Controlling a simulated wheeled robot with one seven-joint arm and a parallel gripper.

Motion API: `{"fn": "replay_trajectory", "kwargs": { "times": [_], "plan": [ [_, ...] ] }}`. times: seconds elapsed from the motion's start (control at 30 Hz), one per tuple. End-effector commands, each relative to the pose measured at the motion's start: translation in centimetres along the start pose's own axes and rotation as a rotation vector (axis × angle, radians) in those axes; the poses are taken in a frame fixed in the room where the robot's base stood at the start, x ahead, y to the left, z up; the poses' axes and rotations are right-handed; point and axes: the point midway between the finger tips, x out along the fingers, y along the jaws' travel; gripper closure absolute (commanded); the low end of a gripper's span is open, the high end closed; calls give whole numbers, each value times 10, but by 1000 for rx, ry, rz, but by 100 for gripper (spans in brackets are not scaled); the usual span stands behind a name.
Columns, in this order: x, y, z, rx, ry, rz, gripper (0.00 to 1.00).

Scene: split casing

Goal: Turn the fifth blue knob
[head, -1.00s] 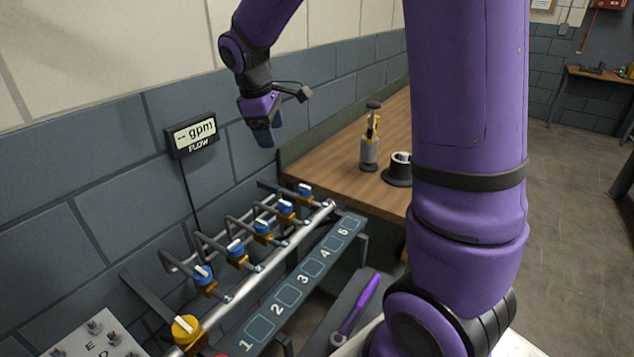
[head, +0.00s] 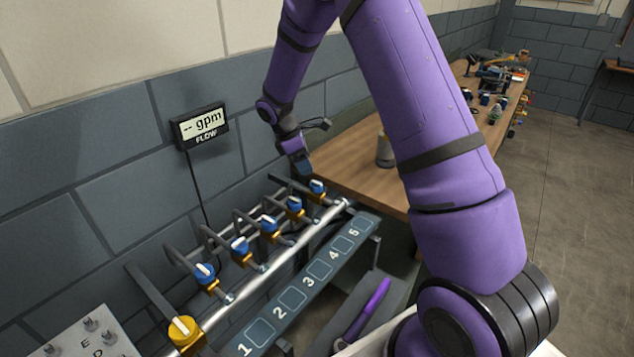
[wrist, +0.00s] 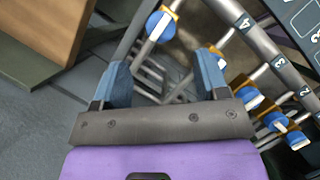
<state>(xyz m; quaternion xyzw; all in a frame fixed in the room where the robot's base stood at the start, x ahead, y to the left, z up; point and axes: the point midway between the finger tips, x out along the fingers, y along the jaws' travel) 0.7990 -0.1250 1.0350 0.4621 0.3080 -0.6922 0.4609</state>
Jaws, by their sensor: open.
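The fifth blue knob (head: 317,187) is at the far end of the pipe row, beside the panel square marked 5. It has a white bar handle and a yellow-brown base. In the wrist view, a blue knob (wrist: 160,25) that looks like the fifth lies beyond my fingertips, between them sideways. My gripper (head: 302,166) is open and empty, just above and left of the fifth knob in the head view, apart from it. In the wrist view, the two blue fingers of my gripper (wrist: 164,68) are spread, and the right finger hides part of the knob row.
Several other blue knobs (head: 268,223) and a yellow knob (head: 183,330) line the pipe. The numbered panel (head: 310,278) runs alongside. The flow display (head: 200,125) reads "-- gpm". A wooden bench (head: 345,168) stands behind the far pipe end. A purple-handled tool (head: 372,300) lies below the panel.

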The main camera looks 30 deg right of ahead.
Motion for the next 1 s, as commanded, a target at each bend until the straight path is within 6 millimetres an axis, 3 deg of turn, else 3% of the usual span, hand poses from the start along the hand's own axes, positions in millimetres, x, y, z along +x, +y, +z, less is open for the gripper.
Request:
{"fn": "replay_trajectory", "kwargs": {
  "times": [0.2,0.43,0.6,0.9,0.93,1.0],
  "plan": [
    [41,-1,0,-1,-1,-3,33],
    [73,0,0,1,0,-1,33],
    [84,0,0,0,0,1,33],
    [86,0,0,0,1,1,33],
    [86,0,0,1,1,1,35],
    [86,0,0,0,1,1,51]
  ]
}}
